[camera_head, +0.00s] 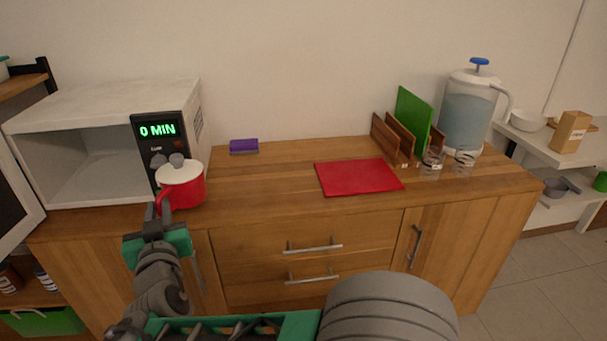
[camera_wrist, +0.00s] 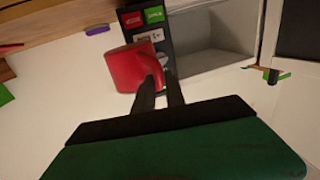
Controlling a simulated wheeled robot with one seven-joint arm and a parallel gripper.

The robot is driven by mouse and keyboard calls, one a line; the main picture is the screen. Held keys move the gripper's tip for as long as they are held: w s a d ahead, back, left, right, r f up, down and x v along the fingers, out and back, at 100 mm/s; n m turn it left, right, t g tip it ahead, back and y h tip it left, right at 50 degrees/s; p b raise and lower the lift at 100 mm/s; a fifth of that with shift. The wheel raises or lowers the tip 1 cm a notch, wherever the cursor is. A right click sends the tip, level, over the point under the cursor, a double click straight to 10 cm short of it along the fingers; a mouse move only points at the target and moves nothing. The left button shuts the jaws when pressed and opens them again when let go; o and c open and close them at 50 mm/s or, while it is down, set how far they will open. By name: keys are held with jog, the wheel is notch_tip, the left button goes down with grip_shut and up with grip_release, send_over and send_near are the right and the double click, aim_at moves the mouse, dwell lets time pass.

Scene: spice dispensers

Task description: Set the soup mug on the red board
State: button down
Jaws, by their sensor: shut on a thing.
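The soup mug (camera_head: 186,190) is red with a white lid and a grey knob, in front of the microwave's control panel in the head view. In the wrist view its red side (camera_wrist: 126,68) lies just beyond my fingertips. My gripper (camera_head: 157,210) is shut on the mug's handle, at the mug's front left. The red board (camera_head: 358,177) lies flat and bare on the counter, right of the mug.
The open white microwave (camera_head: 105,95) reads "0 MIN" on the left. A purple sponge (camera_head: 244,146) lies by the wall. A rack with a green board (camera_head: 413,117), glasses (camera_head: 431,163) and a water dispenser (camera_head: 468,110) stand right of the board. Counter between mug and board is clear.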

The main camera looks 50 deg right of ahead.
jog(key=s+d+r+m+g+h+b, duration=0.1)
jog(key=s+d+r+m+g+h, duration=0.2)
jog(key=s+d, duration=0.55)
jog(key=s+d+m+g+h+b, duration=0.1)
jog(key=s+d+m+g+h, duration=0.3)
jog(key=d, duration=0.8)
jog(key=s+d+r+m+g+h, duration=0.1)
jog(key=s+d+r+m+g, duration=0.1)
jog(key=s+d+g, duration=0.55)
jog(key=t+b, duration=0.2)
jog(key=t, duration=0.1)
send_over(343, 191)
jog(key=f, duration=0.6)
jog(key=a+f, duration=0.1)
jog(key=f, duration=0.2)
jog(key=shift+f, duration=0.2)
jog(key=shift+d+f, duration=0.2)
jog(key=shift+d, duration=0.05)
jog(key=f, duration=0.3)
jog(key=shift+d+f, duration=0.2)
jog(key=shift+f, duration=0.05)
